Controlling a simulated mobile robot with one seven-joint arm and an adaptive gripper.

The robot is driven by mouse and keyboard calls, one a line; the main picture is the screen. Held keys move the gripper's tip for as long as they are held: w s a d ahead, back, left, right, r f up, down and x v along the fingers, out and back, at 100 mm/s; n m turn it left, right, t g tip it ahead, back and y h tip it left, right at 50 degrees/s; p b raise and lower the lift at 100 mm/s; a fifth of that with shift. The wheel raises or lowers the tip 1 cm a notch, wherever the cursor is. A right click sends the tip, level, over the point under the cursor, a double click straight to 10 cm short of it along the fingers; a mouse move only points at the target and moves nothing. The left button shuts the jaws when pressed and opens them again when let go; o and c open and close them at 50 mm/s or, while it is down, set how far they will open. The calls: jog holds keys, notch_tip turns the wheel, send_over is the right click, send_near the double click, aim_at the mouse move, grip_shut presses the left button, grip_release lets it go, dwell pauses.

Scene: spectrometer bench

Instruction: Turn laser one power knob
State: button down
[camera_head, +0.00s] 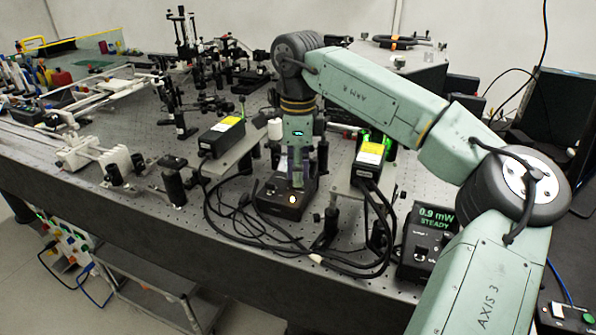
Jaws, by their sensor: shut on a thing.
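My gripper (297,180) points down over a small black control box (277,208) near the front middle of the bench. Its fingers are shut on a knob on top of the box; the fingers hide most of the knob, and no label can be read. An orange-white light glows on the box's front right, just below the fingers. A black power meter box (428,240) at right reads "0.9 mW STEADY" in green.
Black laser modules with yellow labels stand on plates left (222,135) and right (370,160) of my gripper. Black cables (245,225) loop around the control box. Optics posts crowd the back of the perforated bench (135,210). A grey cart (150,285) stands below the front edge.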

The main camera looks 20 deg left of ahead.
jog(key=shift+r, duration=0.1)
jog(key=c, duration=1.8)
grip_release()
notch_tip(320, 180, up, 12)
